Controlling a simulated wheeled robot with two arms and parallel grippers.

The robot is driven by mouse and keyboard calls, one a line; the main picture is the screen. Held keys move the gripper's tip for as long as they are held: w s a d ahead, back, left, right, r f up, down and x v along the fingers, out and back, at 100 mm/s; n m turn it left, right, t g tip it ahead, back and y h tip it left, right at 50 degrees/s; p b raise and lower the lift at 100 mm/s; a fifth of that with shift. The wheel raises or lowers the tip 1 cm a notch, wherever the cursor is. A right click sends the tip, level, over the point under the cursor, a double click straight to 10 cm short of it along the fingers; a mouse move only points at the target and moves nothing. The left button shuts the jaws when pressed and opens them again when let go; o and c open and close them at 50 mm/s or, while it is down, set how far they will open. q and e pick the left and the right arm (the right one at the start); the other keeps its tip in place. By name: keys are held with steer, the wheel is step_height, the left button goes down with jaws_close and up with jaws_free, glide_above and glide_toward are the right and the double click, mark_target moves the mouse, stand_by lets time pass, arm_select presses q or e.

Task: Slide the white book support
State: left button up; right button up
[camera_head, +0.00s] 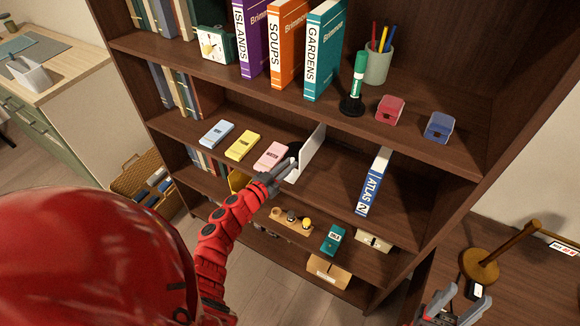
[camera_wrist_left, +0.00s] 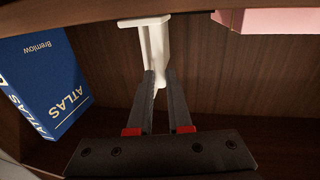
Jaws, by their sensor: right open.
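The white book support (camera_head: 309,152) stands on the middle shelf, its upright plate rising to the right of a pink box. It also shows in the left wrist view (camera_wrist_left: 155,45), where its upright reaches down between my left fingertips. My left gripper (camera_head: 290,172) is at the front edge of the support. In the left wrist view its two fingers (camera_wrist_left: 160,78) stand a small gap apart, one on each side of the upright; whether they press on it is unclear. My right gripper (camera_head: 455,305) is open and empty at the lower right, away from the shelf.
Pink (camera_head: 271,155), yellow (camera_head: 242,145) and blue (camera_head: 216,134) boxes lie to the left. Upright books and a pen cup (camera_head: 378,66) stand on the shelf above.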

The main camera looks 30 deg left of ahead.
arm_select(q)
steer(key=o, duration=0.4)
steer(key=shift+s+a, duration=0.1)
steer(key=shift+s, duration=0.35)
steer(key=shift+b+v, duration=1.7)
steer(key=shift+v, duration=6.5)
